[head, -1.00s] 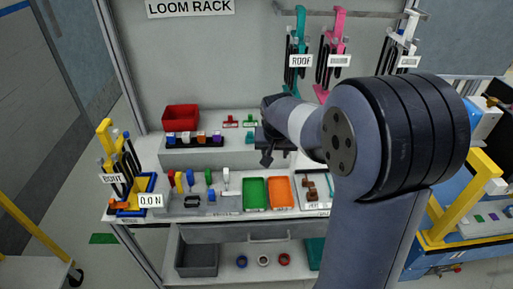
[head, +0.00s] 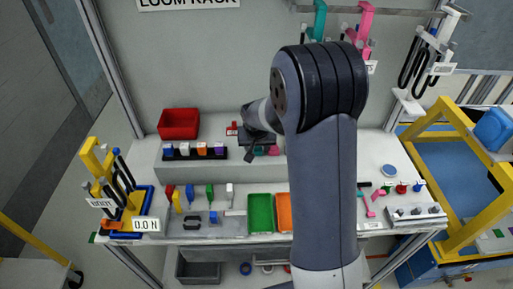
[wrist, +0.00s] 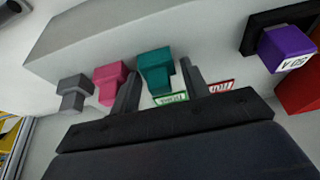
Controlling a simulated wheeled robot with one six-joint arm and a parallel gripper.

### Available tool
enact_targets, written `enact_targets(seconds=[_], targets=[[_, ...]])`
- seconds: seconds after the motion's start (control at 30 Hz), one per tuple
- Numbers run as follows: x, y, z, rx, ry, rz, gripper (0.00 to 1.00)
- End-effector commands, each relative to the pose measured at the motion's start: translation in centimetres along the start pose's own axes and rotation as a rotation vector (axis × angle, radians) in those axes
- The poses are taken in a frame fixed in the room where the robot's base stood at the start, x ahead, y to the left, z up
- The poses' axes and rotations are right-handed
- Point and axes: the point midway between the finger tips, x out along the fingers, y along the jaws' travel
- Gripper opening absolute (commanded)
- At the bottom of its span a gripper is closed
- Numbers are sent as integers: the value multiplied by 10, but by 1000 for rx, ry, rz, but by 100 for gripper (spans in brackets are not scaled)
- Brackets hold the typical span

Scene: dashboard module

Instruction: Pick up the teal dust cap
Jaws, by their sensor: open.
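The teal dust cap (wrist: 155,67) shows in the wrist view as a stubby block with a narrower lower part, on the pale upper shelf. My gripper (wrist: 160,70) is open, with one finger on each side of the cap in this view. I cannot tell how far above or in front of it the fingertips are. In the head view, my gripper (head: 257,142) is over the upper shelf and mostly hides the cap.
A pink piece (wrist: 110,82) and a grey piece (wrist: 73,92) stand close beside the cap. Green-framed (wrist: 171,98) and red-framed (wrist: 221,87) tags lie near the fingers. A black holder with coloured blocks (head: 194,153) and a red bin (head: 179,124) are to the left.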

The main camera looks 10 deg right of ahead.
Motion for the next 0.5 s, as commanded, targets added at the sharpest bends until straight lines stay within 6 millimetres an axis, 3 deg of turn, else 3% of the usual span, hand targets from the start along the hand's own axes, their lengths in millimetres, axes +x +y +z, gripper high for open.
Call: enact_targets(seconds=[0.13, 0.5], targets=[[0, 0, 0, 0, 0, 0, 42], [0, 0, 0, 0, 0, 0, 12]])
